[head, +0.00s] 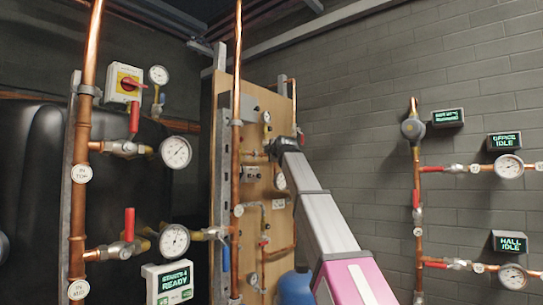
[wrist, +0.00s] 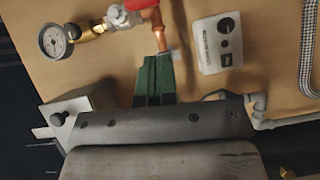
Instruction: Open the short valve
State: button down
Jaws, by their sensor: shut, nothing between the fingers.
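In the wrist view, a valve with a red handle (wrist: 142,4) shows at the top edge, partly cut off. It sits on a copper pipe elbow (wrist: 153,28) in front of a wooden board. My gripper (wrist: 155,58) has green fingers closed together, and their tips point at the lower end of the copper pipe. I cannot tell whether they touch it. In the head view, my gripper (head: 282,146) is at the wooden board and mostly hidden by its own body. No label shows which valve is the short one.
A round gauge (wrist: 55,42) and a white box with a black knob (wrist: 216,42) flank the fingers. A grey box (wrist: 75,108) and a braided hose (wrist: 308,45) are nearby. In the head view, copper pipes with red-handled valves (head: 134,118) stand left of the board (head: 258,110).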

jog(key=v, duration=0.7)
